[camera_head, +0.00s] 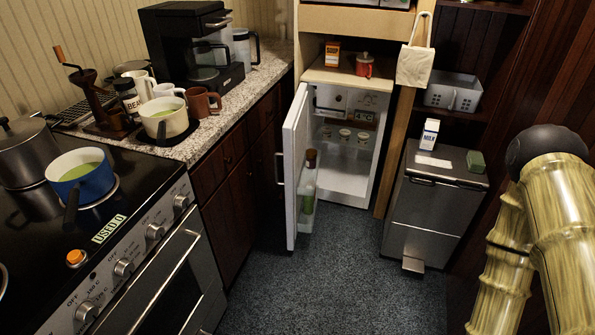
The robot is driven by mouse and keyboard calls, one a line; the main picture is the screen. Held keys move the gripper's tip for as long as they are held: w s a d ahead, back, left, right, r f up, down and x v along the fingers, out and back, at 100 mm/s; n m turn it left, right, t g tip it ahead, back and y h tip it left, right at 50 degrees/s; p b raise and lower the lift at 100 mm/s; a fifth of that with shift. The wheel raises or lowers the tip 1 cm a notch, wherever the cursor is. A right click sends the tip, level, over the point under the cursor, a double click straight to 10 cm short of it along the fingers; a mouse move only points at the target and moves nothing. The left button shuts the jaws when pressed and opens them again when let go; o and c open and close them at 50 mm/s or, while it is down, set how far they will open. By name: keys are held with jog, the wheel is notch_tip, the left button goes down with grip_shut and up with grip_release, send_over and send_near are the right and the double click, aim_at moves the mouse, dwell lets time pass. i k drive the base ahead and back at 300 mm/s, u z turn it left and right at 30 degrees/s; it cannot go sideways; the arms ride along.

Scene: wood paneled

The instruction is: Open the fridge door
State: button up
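The small white fridge (375,103) stands at the back, under a wooden shelf. Its door (291,165) stands wide open, swung out to the left towards me. A handle (278,168) shows on the door's outer side. A bottle (308,185) sits in the rack on the inside of the door. Several small jars (344,136) stand on the shelf inside, and the lower part looks empty. My arm shows at the right edge, well apart from the fridge. My gripper is not in view.
A metal pedal bin (430,205) with a milk carton (429,134) on it stands right of the fridge. The stove (130,250) and counter cabinets (235,180) line the left. The grey carpet (335,280) in front is clear.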

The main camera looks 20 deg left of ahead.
aim_at(299, 193)
jog(key=z, duration=0.4)
jog(key=k, duration=0.9)
jog(key=u, duration=0.4)
jog(key=i, duration=0.65)
jog(key=u, duration=0.75)
jog(key=i, duration=0.8)
jog(key=z, duration=0.15)
